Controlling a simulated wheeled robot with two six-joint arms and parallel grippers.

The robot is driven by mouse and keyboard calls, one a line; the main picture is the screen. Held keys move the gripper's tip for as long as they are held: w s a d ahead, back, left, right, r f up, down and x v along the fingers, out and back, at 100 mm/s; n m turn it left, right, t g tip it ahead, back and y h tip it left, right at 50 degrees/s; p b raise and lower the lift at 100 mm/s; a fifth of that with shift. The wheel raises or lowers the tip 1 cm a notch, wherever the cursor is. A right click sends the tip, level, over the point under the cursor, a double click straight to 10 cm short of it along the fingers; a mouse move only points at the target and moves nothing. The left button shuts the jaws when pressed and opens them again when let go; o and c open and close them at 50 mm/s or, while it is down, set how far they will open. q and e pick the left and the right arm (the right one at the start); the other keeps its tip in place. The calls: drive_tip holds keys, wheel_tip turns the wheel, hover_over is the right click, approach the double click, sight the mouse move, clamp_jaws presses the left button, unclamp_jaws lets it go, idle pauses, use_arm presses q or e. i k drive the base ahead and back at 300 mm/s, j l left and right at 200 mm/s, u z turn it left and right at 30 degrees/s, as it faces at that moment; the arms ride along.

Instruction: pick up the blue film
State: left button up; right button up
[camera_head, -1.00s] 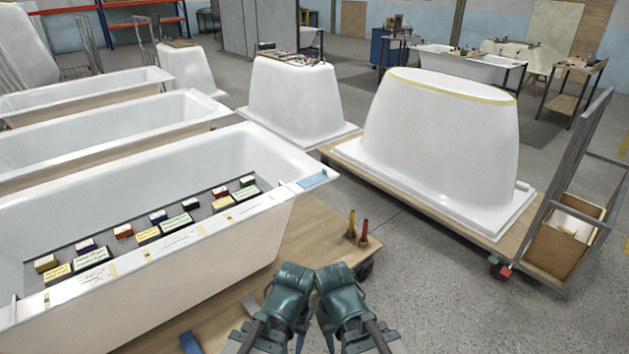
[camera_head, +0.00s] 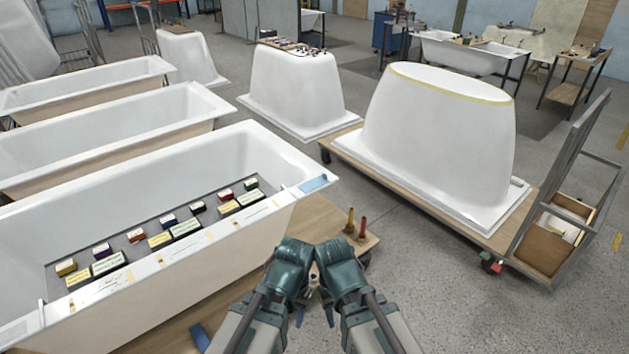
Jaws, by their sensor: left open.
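A flat blue film (camera_head: 314,184) lies on the right end of the nearest white bathtub's (camera_head: 275,212) rim. My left gripper (camera_head: 301,312) is low in the picture's middle, partly hidden behind its own wrist. It is open, with nothing seen in it, well below and apart from the film. My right gripper (camera_head: 326,308) is close beside it and mostly hidden by its wrist, so its jaws cannot be made out.
A yellow and a red-handled tool (camera_head: 362,228) stand on the wooden platform's corner. A large upturned tub (camera_head: 440,130) sits on a cart to the right. Grey floor is clear at the lower right.

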sight(307, 187)
drive_tip(key=i+l+u, duration=0.3)
drive_tip(key=i+l, duration=0.5)
drive_tip(key=i, duration=0.45)
drive_tip(key=i+l+u, duration=0.25)
drive_tip(key=i+l, duration=0.8)
drive_tip(key=i, duration=0.1)
